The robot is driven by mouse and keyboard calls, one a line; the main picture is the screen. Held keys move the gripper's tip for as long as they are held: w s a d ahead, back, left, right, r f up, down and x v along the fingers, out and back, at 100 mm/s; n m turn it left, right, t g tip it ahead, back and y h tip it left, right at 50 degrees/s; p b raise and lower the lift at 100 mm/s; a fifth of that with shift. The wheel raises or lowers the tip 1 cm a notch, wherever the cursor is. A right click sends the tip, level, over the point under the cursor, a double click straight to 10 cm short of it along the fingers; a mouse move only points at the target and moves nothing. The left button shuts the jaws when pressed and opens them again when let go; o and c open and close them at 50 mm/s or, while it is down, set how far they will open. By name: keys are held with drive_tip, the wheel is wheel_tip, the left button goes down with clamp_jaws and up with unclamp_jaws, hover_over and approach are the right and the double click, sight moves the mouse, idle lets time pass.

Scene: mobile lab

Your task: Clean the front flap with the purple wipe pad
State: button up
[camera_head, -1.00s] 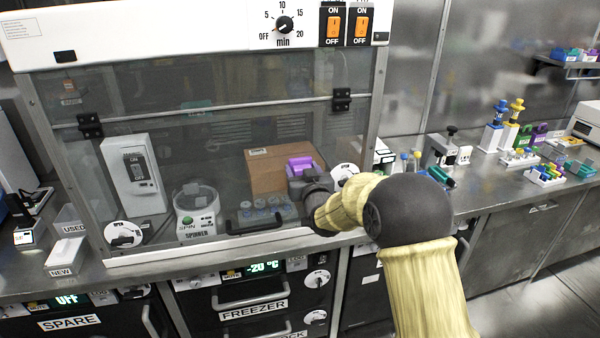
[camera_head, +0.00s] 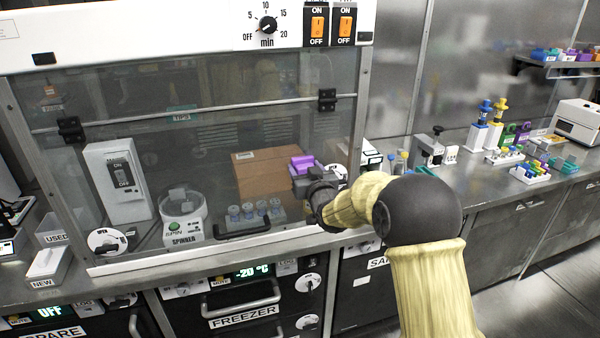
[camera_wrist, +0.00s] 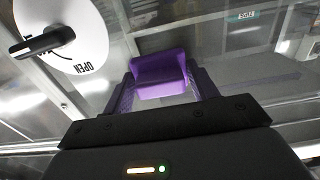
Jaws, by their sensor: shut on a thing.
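The purple wipe pad (camera_head: 302,162) is held at the tip of my gripper (camera_head: 304,172), in front of the lower right part of the front flap. The front flap (camera_head: 130,140) is a clear pane on the hood, hinged, with a dark handle at its bottom edge. In the wrist view the pad (camera_wrist: 160,75) sits between the two fingers of my gripper (camera_wrist: 163,88), which are shut on it. The pad is against or very near the pane; I cannot tell whether they touch.
Behind the pane are a brown box (camera_head: 262,178), a spinner (camera_head: 182,212) and a row of vials (camera_head: 250,210). A round OPEN knob (camera_wrist: 65,35) is at upper left in the wrist view. Pipettes and coloured racks (camera_head: 530,170) stand on the right bench.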

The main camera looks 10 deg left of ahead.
sight(284, 166)
drive_tip(key=shift+w+d, duration=0.4)
drive_tip(key=shift+d, duration=0.35)
drive_tip(key=shift+a+b, duration=0.1)
drive_tip(key=shift+b, duration=0.3)
drive_tip(key=shift+s+a+b, duration=0.45)
drive_tip(key=shift+a, duration=0.25)
drive_tip(key=shift+s+a+b, duration=0.4)
drive_tip(key=shift+a+b, duration=0.05)
drive_tip(key=shift+a, duration=0.25)
drive_tip(key=shift+s+a+b, duration=0.35)
drive_tip(key=shift+s+a, duration=0.1)
drive_tip(key=shift+a, duration=0.25)
drive_tip(key=shift+s+a+b, duration=0.3)
drive_tip(key=shift+s+a, duration=0.15)
drive_tip(key=shift+a, duration=0.25)
